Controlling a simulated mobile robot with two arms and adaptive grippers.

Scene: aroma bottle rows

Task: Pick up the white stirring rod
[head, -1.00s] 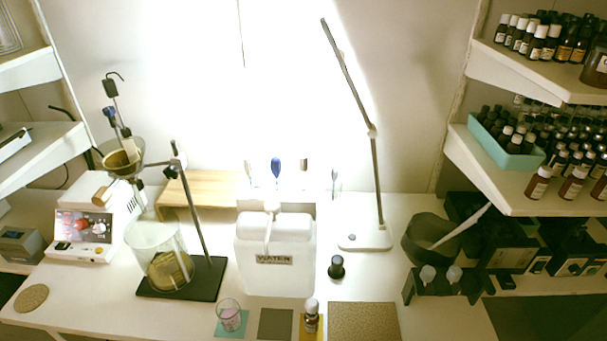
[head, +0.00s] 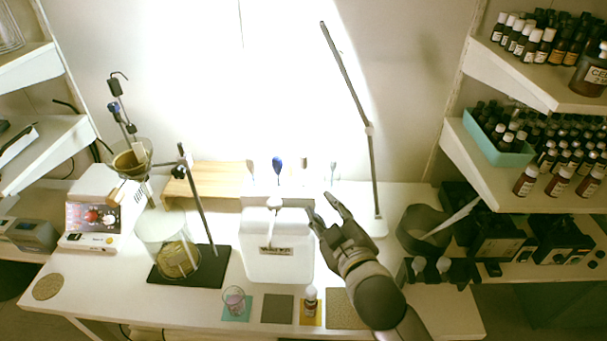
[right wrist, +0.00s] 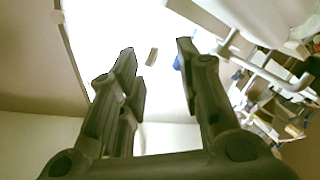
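Several slim upright utensils stand at the back of the table behind the water container: a blue-headed one (head: 277,165), a tan-topped one (head: 305,167) and a pale grey one (head: 334,170). Their lower parts are hidden or washed out by glare, so I cannot tell which is the white stirring rod. A white stick (head: 460,213) also leans out of a dark bowl (head: 412,232) at right. My right gripper (head: 322,206) is open and empty, in front of the utensils, right of the water container. In the right wrist view, its fingers (right wrist: 156,52) are spread. My left gripper is not in view.
The white water container (head: 262,251) stands left of my right gripper. A lamp (head: 373,180) rises close to its right. A stand with a glass beaker (head: 168,245) is at left.

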